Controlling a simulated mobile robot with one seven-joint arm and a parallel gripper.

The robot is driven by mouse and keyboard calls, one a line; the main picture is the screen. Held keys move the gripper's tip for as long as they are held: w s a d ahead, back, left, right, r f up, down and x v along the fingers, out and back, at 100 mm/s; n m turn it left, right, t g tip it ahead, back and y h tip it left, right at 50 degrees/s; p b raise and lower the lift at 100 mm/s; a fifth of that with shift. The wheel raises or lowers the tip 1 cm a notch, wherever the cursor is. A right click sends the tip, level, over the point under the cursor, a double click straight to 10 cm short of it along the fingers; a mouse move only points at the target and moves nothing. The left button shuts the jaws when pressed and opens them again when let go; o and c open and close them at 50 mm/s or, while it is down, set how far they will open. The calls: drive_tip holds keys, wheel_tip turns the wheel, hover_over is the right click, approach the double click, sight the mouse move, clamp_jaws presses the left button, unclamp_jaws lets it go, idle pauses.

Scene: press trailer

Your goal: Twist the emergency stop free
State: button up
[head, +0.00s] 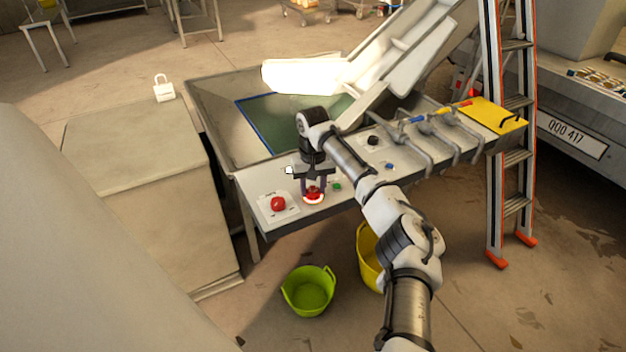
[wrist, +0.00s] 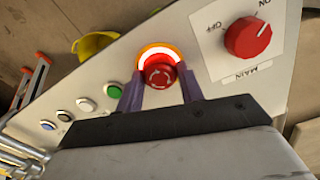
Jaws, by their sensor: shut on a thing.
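The emergency stop is a red mushroom button (wrist: 160,75) with white arrows on its cap and a lit ring around its base. In the head view the emergency stop (head: 312,193) is on the panel's front left part, below my gripper. My gripper (head: 314,186) points down at it; in the wrist view the fingertips (wrist: 160,88) sit on either side of the red cap, shut on it. The lit ring shows beyond the cap, orange at the top.
A red rotary MAIN switch (head: 278,204) sits to the left on the panel (head: 254,187). A green button (head: 337,186) is close on the right. Blue and black buttons and levers lie farther right. Green (head: 308,290) and yellow (head: 368,258) buckets stand below; a ladder (head: 511,120) stands right.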

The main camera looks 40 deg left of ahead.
sight(313, 189)
drive_tip(key=shift+m+p, duration=0.85)
drive_tip(key=shift+m, duration=0.25)
drive_tip(key=o, duration=1)
wheel_tip(313, 189, up, 14)
drive_tip(key=shift+f+b, duration=0.1)
drive_tip(key=shift+b, duration=0.95)
